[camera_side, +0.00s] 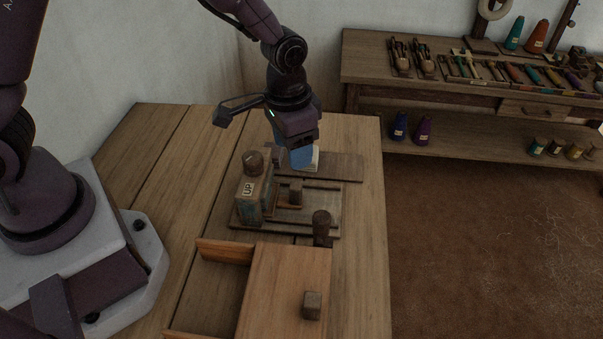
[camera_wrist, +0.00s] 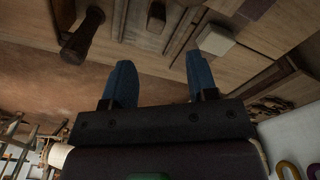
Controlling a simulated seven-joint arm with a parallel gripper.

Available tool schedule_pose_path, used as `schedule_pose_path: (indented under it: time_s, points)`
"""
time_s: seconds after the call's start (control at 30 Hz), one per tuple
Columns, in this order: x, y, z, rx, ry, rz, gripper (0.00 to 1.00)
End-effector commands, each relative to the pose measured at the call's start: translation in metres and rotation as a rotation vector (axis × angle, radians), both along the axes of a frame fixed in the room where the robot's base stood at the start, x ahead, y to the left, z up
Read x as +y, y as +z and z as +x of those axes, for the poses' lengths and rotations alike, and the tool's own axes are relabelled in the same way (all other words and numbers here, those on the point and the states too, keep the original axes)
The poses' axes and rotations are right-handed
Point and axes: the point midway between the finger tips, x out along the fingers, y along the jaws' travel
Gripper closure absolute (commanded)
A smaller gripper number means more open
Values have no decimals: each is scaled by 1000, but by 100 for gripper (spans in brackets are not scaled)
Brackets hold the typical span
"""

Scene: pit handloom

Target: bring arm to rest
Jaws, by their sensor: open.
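My gripper (camera_side: 300,158) is at the far part of the wooden table (camera_side: 160,150), pointing down with blue fingertips. In the wrist view the two blue fingers (camera_wrist: 161,82) stand apart with nothing between them. A pale block (camera_side: 315,159) is just beside the fingers in the side view, partly hidden by them; it also shows in the wrist view (camera_wrist: 215,39), beyond the fingertips. I cannot tell whether the fingers touch it.
An upright block marked "UP" (camera_side: 246,202) stands near a board with a small wooden block (camera_side: 296,192). A dark-handled knob (camera_side: 321,226) is near it. A shelf bench (camera_side: 430,85) stands at the right.

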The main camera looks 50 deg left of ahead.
Motion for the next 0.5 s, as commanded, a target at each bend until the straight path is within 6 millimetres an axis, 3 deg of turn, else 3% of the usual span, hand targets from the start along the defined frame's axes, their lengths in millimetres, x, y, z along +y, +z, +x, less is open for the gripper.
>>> schedule_pose_path:
  time_s: [0.03, 0.2, 0.5]
  points:
    - [6, 25, -2, -33, 17, -14, 47]
    - [26, 96, -25, -125, 68, -45, 47]
    - [60, 182, -95, -294, 153, -63, 47]
